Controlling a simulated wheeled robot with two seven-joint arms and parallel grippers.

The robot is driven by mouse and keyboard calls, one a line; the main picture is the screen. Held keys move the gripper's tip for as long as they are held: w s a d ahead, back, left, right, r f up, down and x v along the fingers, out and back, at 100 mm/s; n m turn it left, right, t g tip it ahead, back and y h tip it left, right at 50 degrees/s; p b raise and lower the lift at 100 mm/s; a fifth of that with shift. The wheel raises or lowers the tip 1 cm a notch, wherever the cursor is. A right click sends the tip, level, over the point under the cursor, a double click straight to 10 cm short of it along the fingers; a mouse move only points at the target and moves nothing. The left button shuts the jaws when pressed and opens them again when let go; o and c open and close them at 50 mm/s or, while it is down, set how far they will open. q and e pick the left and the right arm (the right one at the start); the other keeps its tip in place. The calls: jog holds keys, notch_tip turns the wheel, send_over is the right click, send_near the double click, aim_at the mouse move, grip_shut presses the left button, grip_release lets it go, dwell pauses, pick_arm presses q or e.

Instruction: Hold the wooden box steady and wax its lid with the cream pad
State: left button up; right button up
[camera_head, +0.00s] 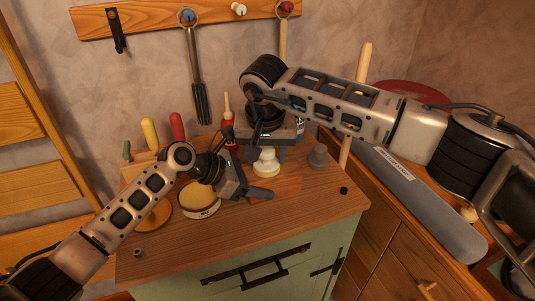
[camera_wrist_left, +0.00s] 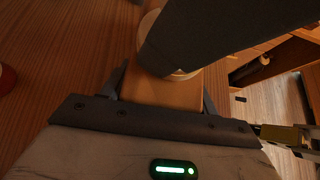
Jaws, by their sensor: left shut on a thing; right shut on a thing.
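The wooden box (camera_wrist_left: 160,93) is a plain light-brown block between the two fingers of my left gripper (camera_head: 248,180), seen in the left wrist view. In the head view it is hard to tell from the brown top. My left gripper is shut on the box from the left. The cream pad (camera_head: 266,168) is round with a pale knob. My right gripper (camera_head: 266,146) is shut on it from above. In the left wrist view the pad's pale rim (camera_wrist_left: 183,75) shows over the box, partly hidden by a dark arm part; contact with the lid is unclear.
An open round tin (camera_head: 199,208) with yellowish contents and an orange disc (camera_head: 154,217) lie beside my left arm. A grey weight-like piece (camera_head: 318,156) stands to the right. Coloured handles (camera_head: 150,134) stand behind. The cabinet top's front (camera_head: 280,222) is clear.

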jog(key=shift+w+a, duration=0.35)
jog(key=shift+w, duration=0.25)
jog(key=shift+s, duration=0.1)
jog(key=shift+s, duration=1.5)
jog(key=shift+d, duration=0.1)
jog(key=shift+w+d+r, duration=0.1)
jog(key=shift+w+d, duration=0.2)
jog(key=shift+w, duration=0.3)
jog(key=shift+w+d, duration=0.25)
jog(key=shift+w, duration=0.3)
jog(key=shift+w+a, duration=0.1)
jog(key=shift+a, duration=0.05)
